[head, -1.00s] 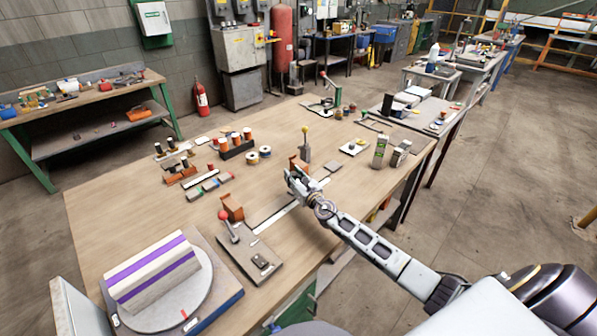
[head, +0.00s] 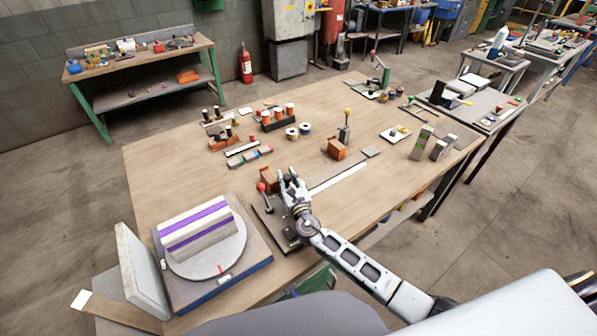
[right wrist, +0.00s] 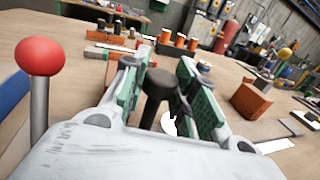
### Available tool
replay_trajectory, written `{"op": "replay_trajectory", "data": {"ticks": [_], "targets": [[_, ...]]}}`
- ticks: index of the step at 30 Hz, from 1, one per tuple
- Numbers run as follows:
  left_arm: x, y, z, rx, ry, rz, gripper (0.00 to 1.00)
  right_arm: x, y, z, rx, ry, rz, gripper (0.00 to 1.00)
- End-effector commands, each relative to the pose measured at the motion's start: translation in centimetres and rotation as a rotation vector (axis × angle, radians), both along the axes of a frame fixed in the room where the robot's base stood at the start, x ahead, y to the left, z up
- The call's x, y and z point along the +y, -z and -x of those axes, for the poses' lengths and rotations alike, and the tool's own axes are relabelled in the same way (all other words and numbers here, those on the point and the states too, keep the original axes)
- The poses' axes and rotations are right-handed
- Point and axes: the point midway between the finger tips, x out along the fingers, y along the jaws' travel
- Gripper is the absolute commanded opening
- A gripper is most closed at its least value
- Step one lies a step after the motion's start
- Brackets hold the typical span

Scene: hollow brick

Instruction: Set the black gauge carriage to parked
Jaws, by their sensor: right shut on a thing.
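The black gauge carriage shows in the right wrist view as a dark knob on a stem (right wrist: 157,88). My right gripper (head: 291,180) is shut on this knob, its green-padded fingers (right wrist: 161,74) on either side. In the head view the gripper hides most of the carriage. The gripper stands at the near-left end of a pale straight rail (head: 338,178). It is beside an orange block (head: 268,179) and a red-ball lever (head: 262,187); the red ball (right wrist: 39,56) also shows at left in the wrist view. My left gripper is not in view.
A second orange block (head: 336,148) stands by the rail's far end, beside a yellow-knobbed post (head: 346,128). A round turntable (head: 213,262) with a purple-striped block is at the near left. Spools and small parts (head: 277,117) lie behind. The right front tabletop is clear.

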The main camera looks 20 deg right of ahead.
Motion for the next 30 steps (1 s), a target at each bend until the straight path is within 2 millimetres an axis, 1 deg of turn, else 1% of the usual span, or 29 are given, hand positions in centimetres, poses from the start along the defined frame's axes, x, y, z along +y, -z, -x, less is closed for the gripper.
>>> {"op": "replay_trajectory", "data": {"ticks": [4,13,14,19,30], "targets": [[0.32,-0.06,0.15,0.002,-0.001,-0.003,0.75,0.7,-0.08,0.22,-0.001,0.0,0.0,0.0],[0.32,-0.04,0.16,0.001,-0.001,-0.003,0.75,0.95,-0.01,0.3,-0.001,-0.004,0.0,0.0],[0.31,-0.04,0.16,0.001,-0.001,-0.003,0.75,0.97,-0.01,0.31,0.0,-0.004,-0.001,0.29],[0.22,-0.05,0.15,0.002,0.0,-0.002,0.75,0.92,0.0,0.3,0.0,-0.003,0.0,0.51],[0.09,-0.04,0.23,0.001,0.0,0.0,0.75,0.74,0.01,0.31,0.0,0.0,0.001,0.51]]}}
